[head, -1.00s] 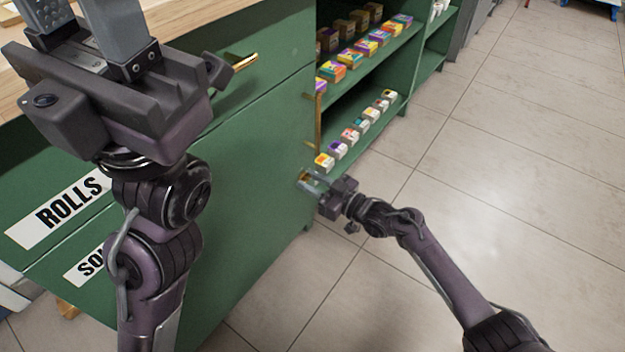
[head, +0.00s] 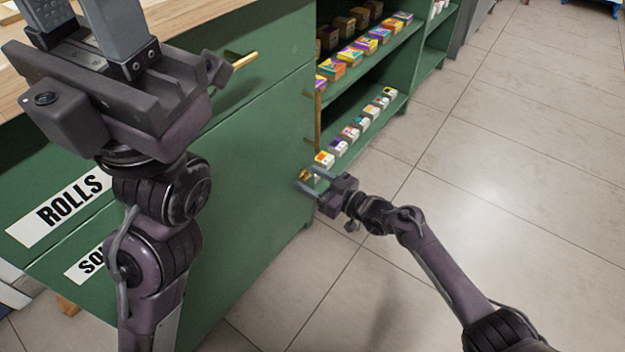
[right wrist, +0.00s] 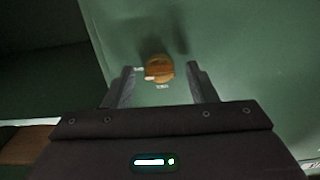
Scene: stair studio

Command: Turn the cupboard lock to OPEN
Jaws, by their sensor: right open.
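The cupboard lock is a small round orange-brown knob (right wrist: 160,67) on a green panel, with a pale mark at its lower left. Tiny white lettering sits left of and below it, too small to read. The lock (head: 304,174) also shows at the cupboard's front edge in the head view. My right gripper (right wrist: 160,70) is open, one finger on each side of the knob, with gaps visible between fingers and knob. My left gripper (head: 78,12) is raised over the counter at the upper left, fingers apart, tips cut off by the frame.
The green cupboard (head: 265,220) has drawers labelled ROLLS (head: 62,208) and a partly hidden label. Brass handles (head: 318,118) stick out nearby. Shelves (head: 385,60) with small boxes stand behind. The tiled floor (head: 510,150) at right is clear.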

